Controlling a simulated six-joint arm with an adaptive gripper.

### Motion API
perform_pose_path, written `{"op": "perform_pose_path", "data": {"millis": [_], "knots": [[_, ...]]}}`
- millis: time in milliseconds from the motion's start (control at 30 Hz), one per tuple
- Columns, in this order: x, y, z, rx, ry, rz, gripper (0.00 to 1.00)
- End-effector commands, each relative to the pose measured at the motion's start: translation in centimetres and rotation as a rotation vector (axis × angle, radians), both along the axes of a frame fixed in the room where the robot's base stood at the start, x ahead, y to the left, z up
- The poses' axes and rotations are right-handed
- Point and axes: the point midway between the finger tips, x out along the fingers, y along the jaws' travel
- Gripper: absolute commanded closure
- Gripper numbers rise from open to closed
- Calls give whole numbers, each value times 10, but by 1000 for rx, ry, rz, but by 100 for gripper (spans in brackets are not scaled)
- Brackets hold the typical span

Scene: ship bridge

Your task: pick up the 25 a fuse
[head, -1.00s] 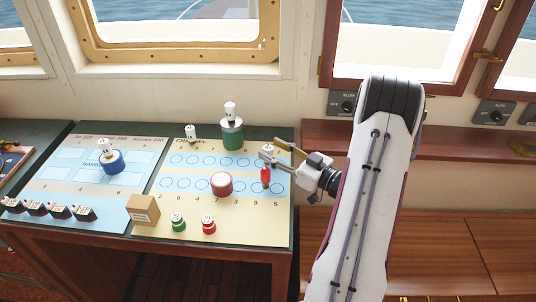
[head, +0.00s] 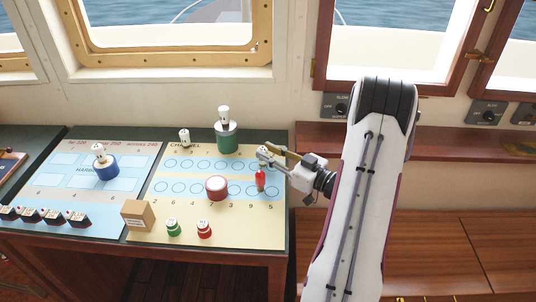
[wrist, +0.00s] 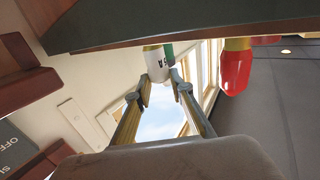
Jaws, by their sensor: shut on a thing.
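My gripper (head: 264,154) reaches in from the right over the right part of the console panel. Its two fingers (wrist: 162,80) are closed around a small white cylinder (wrist: 153,60), which bears dark lettering ending in "A" and appears to be the 25 A fuse. Only a small pale part of it (head: 262,150) shows at the fingertips in the head view. The full label is not readable. A red piece (head: 260,180) stands on the panel just below the fingertips. It shows apart from the fingers in the wrist view (wrist: 237,70).
A green cylinder (head: 228,143) with a white peg on top stands behind-left of the gripper. A round red block (head: 217,188), a cardboard box (head: 138,215), and green (head: 173,228) and red (head: 204,229) pieces occupy the panel. Another white peg (head: 184,138) stands farther left.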

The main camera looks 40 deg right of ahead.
Motion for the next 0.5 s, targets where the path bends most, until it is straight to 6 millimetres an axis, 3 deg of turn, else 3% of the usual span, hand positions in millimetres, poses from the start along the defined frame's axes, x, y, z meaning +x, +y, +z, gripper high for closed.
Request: {"op": "perform_pose_path", "data": {"millis": [500], "knots": [[0,0,49,-3,-2,0,99]]}}
